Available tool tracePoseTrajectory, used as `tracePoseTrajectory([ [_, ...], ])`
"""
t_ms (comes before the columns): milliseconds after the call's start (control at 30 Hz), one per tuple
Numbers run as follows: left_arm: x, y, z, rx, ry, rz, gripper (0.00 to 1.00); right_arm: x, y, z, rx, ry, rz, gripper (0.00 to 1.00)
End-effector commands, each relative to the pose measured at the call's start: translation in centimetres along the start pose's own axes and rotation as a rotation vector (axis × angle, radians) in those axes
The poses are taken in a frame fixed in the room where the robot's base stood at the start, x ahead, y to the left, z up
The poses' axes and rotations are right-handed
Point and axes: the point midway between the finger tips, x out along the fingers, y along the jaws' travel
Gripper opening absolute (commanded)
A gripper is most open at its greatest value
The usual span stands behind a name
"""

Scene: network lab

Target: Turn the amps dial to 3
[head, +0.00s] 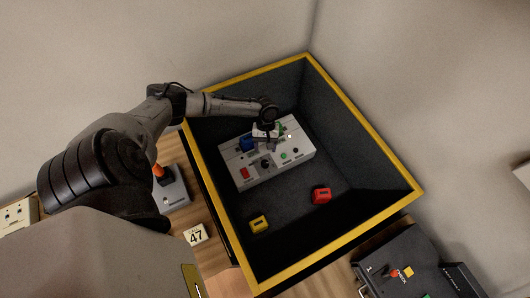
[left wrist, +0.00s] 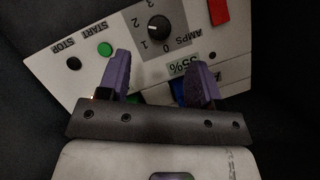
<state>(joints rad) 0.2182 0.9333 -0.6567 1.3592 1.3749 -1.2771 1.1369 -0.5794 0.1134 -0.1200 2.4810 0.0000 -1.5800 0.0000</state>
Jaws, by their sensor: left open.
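The amps dial (left wrist: 159,29) is a round black knob on a light grey control panel (left wrist: 70,45), with the numbers 0 to 3 around it. A small white mark shows on the knob; I cannot tell exactly which number it points to. In the head view the dial (head: 265,163) is a dark spot on the panel (head: 246,181) inside a dark box. My left gripper (left wrist: 161,62) is open, its two purple fingers over the panel on the label side of the dial, with nothing between them. In the head view this gripper (head: 266,137) is above the panel. My right gripper is out of view.
The panel also has a green START button (left wrist: 105,49), a dark STOP button (left wrist: 73,64), a red part (left wrist: 218,12) and a 35% label (left wrist: 184,64). The dark box has yellow rims (head: 350,118). A red block (head: 321,195) and a yellow block (head: 259,224) lie on its floor.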

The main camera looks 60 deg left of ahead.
Motion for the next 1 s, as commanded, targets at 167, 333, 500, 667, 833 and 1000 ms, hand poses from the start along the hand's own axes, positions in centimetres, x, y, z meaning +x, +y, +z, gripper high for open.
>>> tracePoseTrajectory([
  [167, 3.6, 0.0, 0.0, 0.001, -0.001, -0.001, 0.59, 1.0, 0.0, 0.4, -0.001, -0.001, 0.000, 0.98],
  [333, 6.0, 0.0, 0.0, 0.001, -0.001, -0.001, 0.59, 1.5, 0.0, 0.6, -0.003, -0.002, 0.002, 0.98],
  [500, 7.5, 0.0, 0.0, 0.001, 0.000, 0.000, 0.59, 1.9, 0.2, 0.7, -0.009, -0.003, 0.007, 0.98],
  [667, 8.1, 0.0, 0.0, 0.001, 0.001, 0.000, 0.59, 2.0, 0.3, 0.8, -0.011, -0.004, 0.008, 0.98],
  [833, 8.3, 0.0, 0.0, 0.002, 0.001, 0.000, 0.59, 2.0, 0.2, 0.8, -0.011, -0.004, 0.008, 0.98],
  [1000, 8.2, 0.0, 0.0, 0.002, 0.000, 0.000, 0.58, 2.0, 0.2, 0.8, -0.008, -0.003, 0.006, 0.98],
])
